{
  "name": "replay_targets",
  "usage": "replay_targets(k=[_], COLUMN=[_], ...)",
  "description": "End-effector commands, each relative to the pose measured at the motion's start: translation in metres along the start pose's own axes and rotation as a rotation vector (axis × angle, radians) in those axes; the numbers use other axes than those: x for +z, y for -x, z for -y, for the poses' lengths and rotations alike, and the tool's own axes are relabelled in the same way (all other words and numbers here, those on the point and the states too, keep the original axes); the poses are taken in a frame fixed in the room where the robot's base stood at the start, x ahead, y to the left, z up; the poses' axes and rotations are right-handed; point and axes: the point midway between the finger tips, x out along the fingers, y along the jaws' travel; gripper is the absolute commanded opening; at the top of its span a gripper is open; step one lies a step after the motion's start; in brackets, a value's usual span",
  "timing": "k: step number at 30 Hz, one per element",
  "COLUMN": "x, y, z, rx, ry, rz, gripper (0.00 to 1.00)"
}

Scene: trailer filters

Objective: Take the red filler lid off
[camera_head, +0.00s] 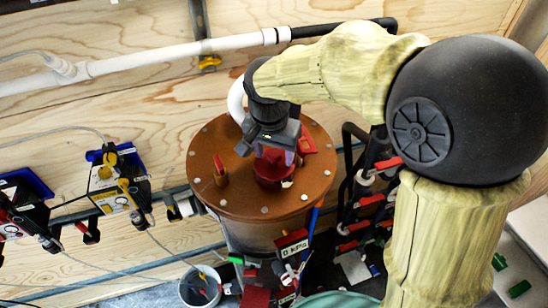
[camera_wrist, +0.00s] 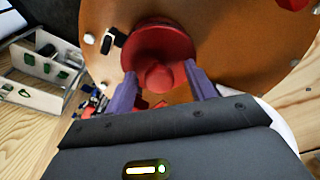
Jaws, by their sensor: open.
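The red filler lid (camera_head: 274,170) sits on the copper-coloured top of the tank (camera_head: 235,190). In the wrist view the lid (camera_wrist: 158,45) is a round red disc with a raised knob (camera_wrist: 163,76) facing me. My gripper (camera_wrist: 158,78) is open, with one purple finger on each side of the knob. Whether the fingers touch the knob I cannot tell. In the head view my gripper (camera_head: 278,158) is directly above the lid and hides part of it.
A red and brass fitting (camera_head: 220,172) stands on the tank top left of the lid. Red-handled valves (camera_head: 368,200) are to the right of the tank. A white pipe (camera_head: 150,62) runs along the plywood wall behind. A bucket (camera_head: 200,286) stands in front.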

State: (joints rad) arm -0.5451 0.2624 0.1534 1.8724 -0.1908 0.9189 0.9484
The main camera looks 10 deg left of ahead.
Motion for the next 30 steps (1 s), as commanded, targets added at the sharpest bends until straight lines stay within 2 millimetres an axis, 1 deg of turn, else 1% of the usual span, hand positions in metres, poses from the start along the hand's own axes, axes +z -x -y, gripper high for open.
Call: replay_targets(k=[3, 17, 18, 23, 24, 25, 30], x=[-0.0002, -0.0001, 0.0, 0.0, 0.0, -0.0001, -0.0003], y=[-0.0038, -0.0036, -0.0036, -0.0035, -0.0035, -0.0035, -0.0034], z=[-0.0001, 0.0, 0.0, 0.0, 0.0, 0.0, -0.0001], rx=[-0.001, -0.001, -0.001, -0.001, -0.001, -0.001, -0.001], ry=[-0.001, 0.0, 0.0, 0.0, 0.0, 0.0, 0.0], rz=[-0.001, -0.001, -0.001, -0.001, -0.001, -0.001, -0.001], gripper=[0.55, 0.55, 0.47, 0.16, 0.08, 0.07, 0.06])
